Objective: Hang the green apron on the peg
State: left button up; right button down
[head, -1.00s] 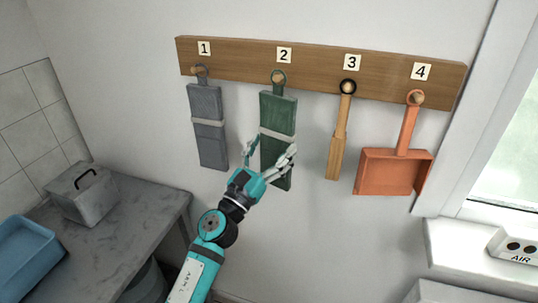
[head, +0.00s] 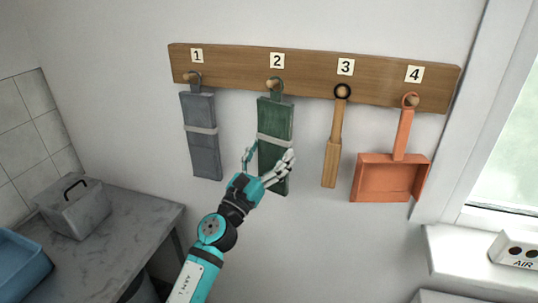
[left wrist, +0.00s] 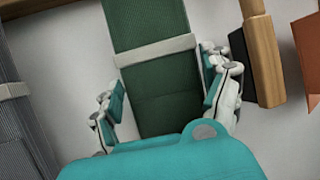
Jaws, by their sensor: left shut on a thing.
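The green apron (head: 275,120), folded flat with a pale band across it, hangs upright against the wall below peg 2 (head: 271,84). Its dark green loop (head: 278,86) is at the peg and seems to be around it, though this is small to see. My left gripper (head: 268,160) is shut on the lower part of the apron, one finger at each side edge. The left wrist view shows the apron (left wrist: 150,30) between the fingers, just below the band (left wrist: 155,51). My right gripper is not in view.
A wooden rail (head: 310,72) carries numbered pegs. A grey apron (head: 200,110) hangs at 1, a wooden-handled tool (head: 333,150) at 3, an orange dustpan (head: 390,178) at 4. A counter (head: 130,225) with a grey box (head: 75,208) stands left; a window is right.

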pick_arm(q)
jog(key=o, duration=1.2)
jog(key=shift+o, duration=0.2)
jog(key=shift+s, duration=0.1)
